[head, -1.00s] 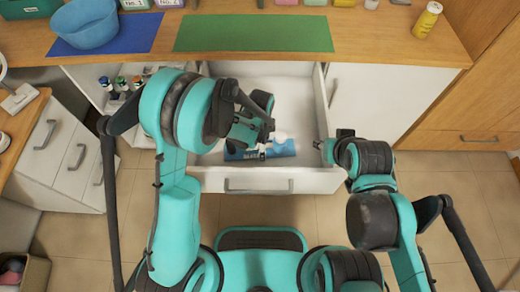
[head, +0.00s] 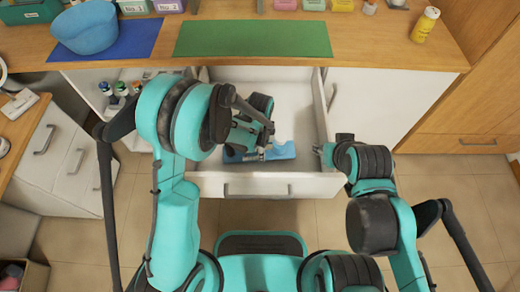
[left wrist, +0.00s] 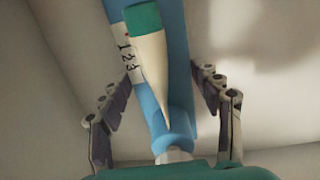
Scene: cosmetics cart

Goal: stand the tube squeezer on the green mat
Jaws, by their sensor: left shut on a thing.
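The green mat (head: 252,37) lies flat and bare on the wooden cart top. A blue piece (head: 286,152), which I take for the tube squeezer, lies in the open drawer. In the left wrist view, the blue body (left wrist: 184,68) runs lengthwise between the fingers, with a "1 2 3" label and a cream tapered part with a green end over it. My left gripper (left wrist: 166,88) has a finger on each side and is shut on it; exact contact is hard to see. In the head view my wrist partly hides it. My right gripper (head: 322,152) is beside the drawer's right side; its jaws are unclear.
The open drawer (head: 215,186) has walls around the work and a front panel with a handle. A blue bowl (head: 86,27) stands on a blue mat (head: 140,42) at left. A yellow bottle (head: 425,24) stands at right. Several small containers line the back edge.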

